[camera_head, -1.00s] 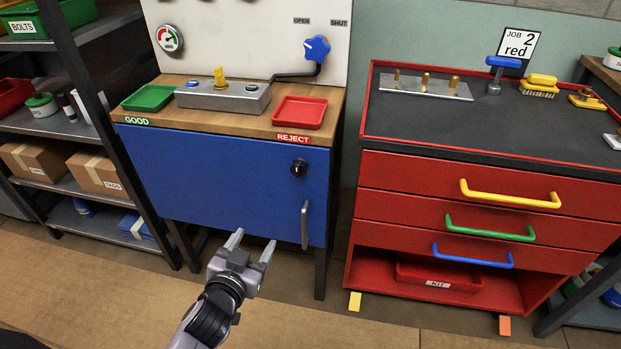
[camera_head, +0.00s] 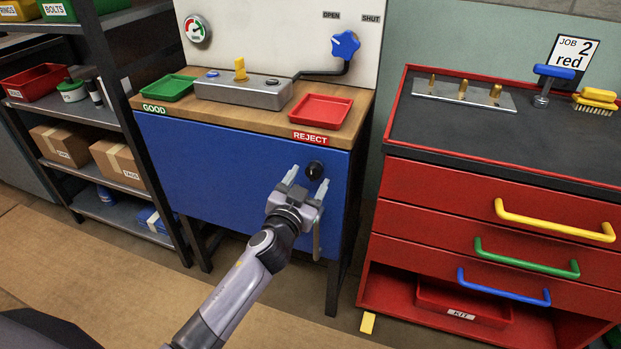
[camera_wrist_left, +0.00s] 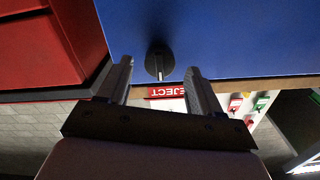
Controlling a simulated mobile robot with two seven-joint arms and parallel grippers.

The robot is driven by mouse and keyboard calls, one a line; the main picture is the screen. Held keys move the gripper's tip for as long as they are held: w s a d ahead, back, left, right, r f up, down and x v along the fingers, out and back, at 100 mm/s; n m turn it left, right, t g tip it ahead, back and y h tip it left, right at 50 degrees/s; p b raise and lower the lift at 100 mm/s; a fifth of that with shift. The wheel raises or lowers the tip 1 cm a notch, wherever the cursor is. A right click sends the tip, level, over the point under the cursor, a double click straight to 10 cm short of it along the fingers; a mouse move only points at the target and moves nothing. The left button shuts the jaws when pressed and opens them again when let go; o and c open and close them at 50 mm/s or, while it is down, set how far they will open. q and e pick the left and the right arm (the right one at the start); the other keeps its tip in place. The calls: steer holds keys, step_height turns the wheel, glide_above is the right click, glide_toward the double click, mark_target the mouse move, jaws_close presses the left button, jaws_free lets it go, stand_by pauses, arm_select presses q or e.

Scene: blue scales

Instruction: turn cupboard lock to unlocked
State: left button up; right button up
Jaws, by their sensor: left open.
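The cupboard is the blue-fronted cabinet (camera_head: 222,178) under the wooden bench top. Its lock, a round black knob (camera_head: 315,170), sits near the top right of the blue door. It also shows in the left wrist view as a black knob with a pale bar (camera_wrist_left: 158,62), just beyond the fingertips and between their lines. My left gripper (camera_head: 307,180) is open, with its two fingers pointing at the knob and apart from it. The grey door handle (camera_head: 317,235) is partly hidden behind the gripper. My right gripper does not show.
A red REJECT tray (camera_head: 321,112) and a green GOOD tray (camera_head: 169,87) stand on the bench above the door. A red drawer cabinet (camera_head: 440,206) stands close on the right. A shelf rack (camera_head: 130,117) stands on the left. The floor in front is clear.

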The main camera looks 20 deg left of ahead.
arm_select(q)
steer(key=shift+w, duration=1)
steer(key=c, duration=1.1)
steer(key=shift+o, duration=0.2)
